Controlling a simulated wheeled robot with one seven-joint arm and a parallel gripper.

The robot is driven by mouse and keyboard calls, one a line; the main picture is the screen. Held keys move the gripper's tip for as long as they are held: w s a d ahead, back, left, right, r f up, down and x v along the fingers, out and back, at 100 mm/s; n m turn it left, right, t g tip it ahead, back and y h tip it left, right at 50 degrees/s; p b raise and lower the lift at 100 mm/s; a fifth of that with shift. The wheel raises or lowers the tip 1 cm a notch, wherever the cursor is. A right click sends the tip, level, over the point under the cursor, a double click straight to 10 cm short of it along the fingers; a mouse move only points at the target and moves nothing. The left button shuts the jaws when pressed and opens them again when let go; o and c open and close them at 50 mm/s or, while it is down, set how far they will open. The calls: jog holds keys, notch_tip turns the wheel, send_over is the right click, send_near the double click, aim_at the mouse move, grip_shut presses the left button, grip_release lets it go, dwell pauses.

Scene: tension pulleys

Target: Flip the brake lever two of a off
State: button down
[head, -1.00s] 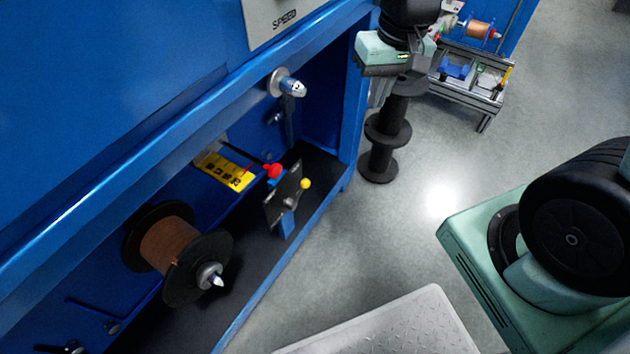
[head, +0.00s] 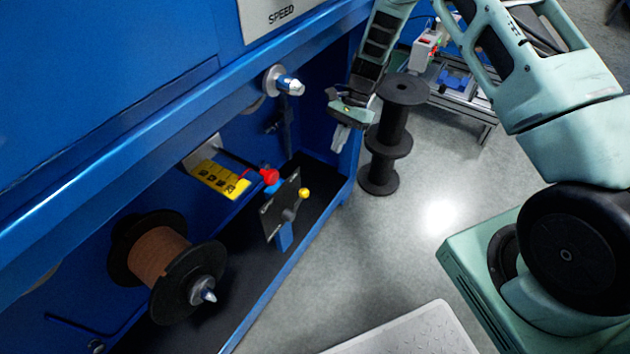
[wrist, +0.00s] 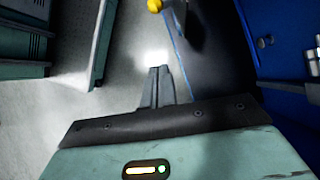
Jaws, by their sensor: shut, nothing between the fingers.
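A lever with a yellow ball knob (head: 304,193) is mounted on a dark upright plate (head: 281,208) on a blue bracket inside the blue machine's lower bay. I cannot tell from its look alone which brake lever it is. The yellow knob also shows at the top edge of the wrist view (wrist: 155,5). My gripper (head: 340,140) is shut and empty, up and to the right of the lever in the head view, and apart from it. Its closed fingers (wrist: 159,72) show in the wrist view, pointing toward the knob with floor visible between them.
A red knob (head: 269,176) and a yellow numbered scale (head: 218,179) sit beside the plate. A copper wire spool (head: 160,257) is at lower left. Stacked black spools (head: 391,142) stand right of my gripper. The blue frame beam (head: 130,185) runs above the bay.

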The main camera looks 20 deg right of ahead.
jog(key=shift+w+a+f, duration=0.1)
jog(key=shift+f, duration=0.4)
jog(key=s+a+f+b, duration=0.3)
jog(key=s+a+f, duration=0.1)
jog(key=a+f, duration=0.3)
jog(key=shift+s+a, duration=0.2)
jog(key=shift+a, duration=0.35)
